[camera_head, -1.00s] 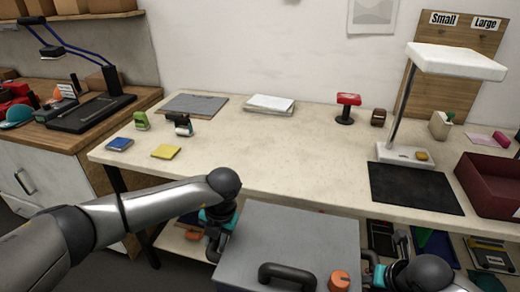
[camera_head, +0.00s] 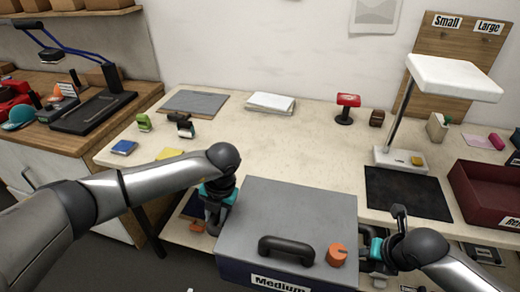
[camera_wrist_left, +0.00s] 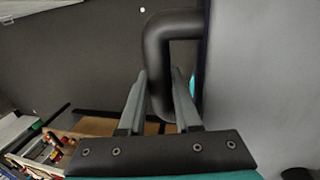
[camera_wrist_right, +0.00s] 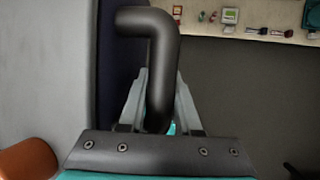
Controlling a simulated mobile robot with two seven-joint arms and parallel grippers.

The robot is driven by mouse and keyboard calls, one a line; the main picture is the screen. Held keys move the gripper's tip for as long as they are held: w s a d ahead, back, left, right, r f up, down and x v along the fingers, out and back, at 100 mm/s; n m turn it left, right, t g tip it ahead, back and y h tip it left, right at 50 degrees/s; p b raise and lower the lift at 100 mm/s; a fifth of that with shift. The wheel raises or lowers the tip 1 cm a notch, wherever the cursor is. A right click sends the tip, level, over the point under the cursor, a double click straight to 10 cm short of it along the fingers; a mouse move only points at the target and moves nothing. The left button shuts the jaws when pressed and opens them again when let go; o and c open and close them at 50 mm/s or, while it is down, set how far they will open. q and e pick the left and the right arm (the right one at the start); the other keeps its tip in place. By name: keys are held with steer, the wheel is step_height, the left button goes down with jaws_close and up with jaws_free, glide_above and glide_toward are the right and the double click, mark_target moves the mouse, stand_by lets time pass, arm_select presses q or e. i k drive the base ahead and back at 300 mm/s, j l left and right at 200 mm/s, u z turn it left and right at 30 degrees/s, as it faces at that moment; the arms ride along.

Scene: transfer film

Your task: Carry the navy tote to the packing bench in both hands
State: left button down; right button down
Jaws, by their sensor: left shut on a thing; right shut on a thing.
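The navy tote (camera_head: 235,272) has a grey lid (camera_head: 300,205) with a black top handle and an orange knob, and a "Medium" label on its front. It is held up in front of the packing bench (camera_head: 300,135), its lid overlapping the bench's front edge in the head view. My left gripper (camera_head: 214,212) is shut on the dark left side handle, clear in the left wrist view (camera_wrist_left: 168,50). My right gripper (camera_head: 376,250) is shut on the right side handle, clear in the right wrist view (camera_wrist_right: 155,55). The tote's underside is out of view.
The bench's middle is clear. A black mat (camera_head: 408,193), a lamp (camera_head: 455,78) and a dark red bin (camera_head: 490,190) are on its right. A blue pad (camera_head: 123,147), stamps and a yellow pad (camera_head: 170,154) are on its left. A lower shelf holds items underneath.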

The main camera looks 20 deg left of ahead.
mark_target(261, 158)
steer(key=i+j, duration=0.45)
steer(key=i, duration=0.15)
steer(key=i+j, duration=0.4)
steer(key=i, duration=0.25)
